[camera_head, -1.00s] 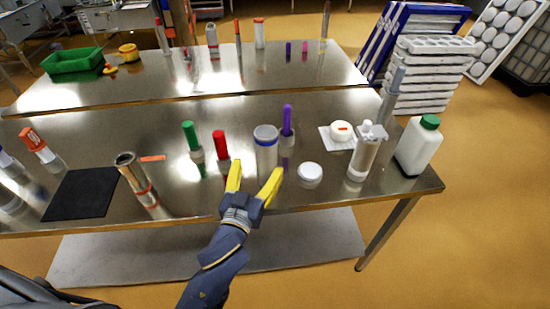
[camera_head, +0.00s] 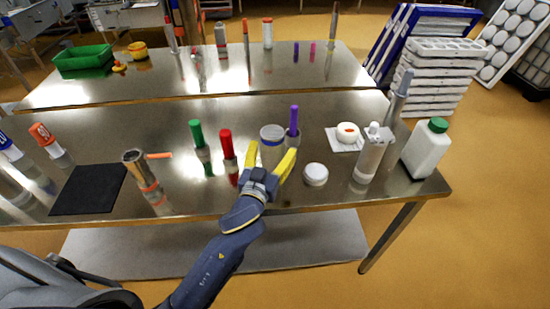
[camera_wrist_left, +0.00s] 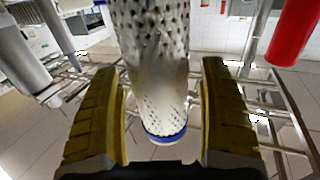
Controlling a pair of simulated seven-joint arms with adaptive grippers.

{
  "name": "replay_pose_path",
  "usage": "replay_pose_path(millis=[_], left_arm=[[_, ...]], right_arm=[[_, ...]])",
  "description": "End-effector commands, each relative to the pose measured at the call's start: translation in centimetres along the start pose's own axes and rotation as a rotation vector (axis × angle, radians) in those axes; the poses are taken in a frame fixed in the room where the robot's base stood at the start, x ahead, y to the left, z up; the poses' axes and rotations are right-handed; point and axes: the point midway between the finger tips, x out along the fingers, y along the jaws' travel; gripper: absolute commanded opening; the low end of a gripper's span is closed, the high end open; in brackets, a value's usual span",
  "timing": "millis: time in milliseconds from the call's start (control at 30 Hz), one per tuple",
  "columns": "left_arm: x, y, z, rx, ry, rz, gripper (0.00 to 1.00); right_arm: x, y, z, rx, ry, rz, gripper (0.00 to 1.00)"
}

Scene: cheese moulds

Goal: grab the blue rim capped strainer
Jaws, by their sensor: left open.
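The blue rim capped strainer (camera_head: 272,136) stands upright on the near steel table, a pale cylinder with a blue band near its top. My left gripper (camera_head: 271,160) comes from the front edge with its yellow fingers open, one on each side of the strainer. In the left wrist view the strainer (camera_wrist_left: 152,50) is a white perforated body with a blue rim, between the two open fingers (camera_wrist_left: 165,118). A gap shows between the strainer and the fingers there. My right gripper is not in view.
A red-capped tube (camera_head: 226,144) stands close left of the strainer, and a purple one (camera_head: 293,122) close right. A round white pot (camera_head: 315,174) is at right front. A green-capped bottle (camera_head: 426,148) stands near the right edge; a black mat (camera_head: 88,190) lies left.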

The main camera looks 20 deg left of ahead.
Motion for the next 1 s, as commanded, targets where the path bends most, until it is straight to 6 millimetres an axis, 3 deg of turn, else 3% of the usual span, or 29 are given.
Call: replay_pose_path(millis=[167, 733, 1000], left_arm=[[-0.01, 0.00, 0.00, 0.000, 0.000, 0.000, 0.78], [-0.02, 0.02, 0.00, 0.000, 0.000, 0.000, 0.12], [0.00, 0.02, -0.34, -0.001, 0.002, 0.000, 0.12]], right_arm=[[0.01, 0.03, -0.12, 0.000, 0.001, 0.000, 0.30], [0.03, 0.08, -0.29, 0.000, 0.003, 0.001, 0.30], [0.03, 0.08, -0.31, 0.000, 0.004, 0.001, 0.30]])
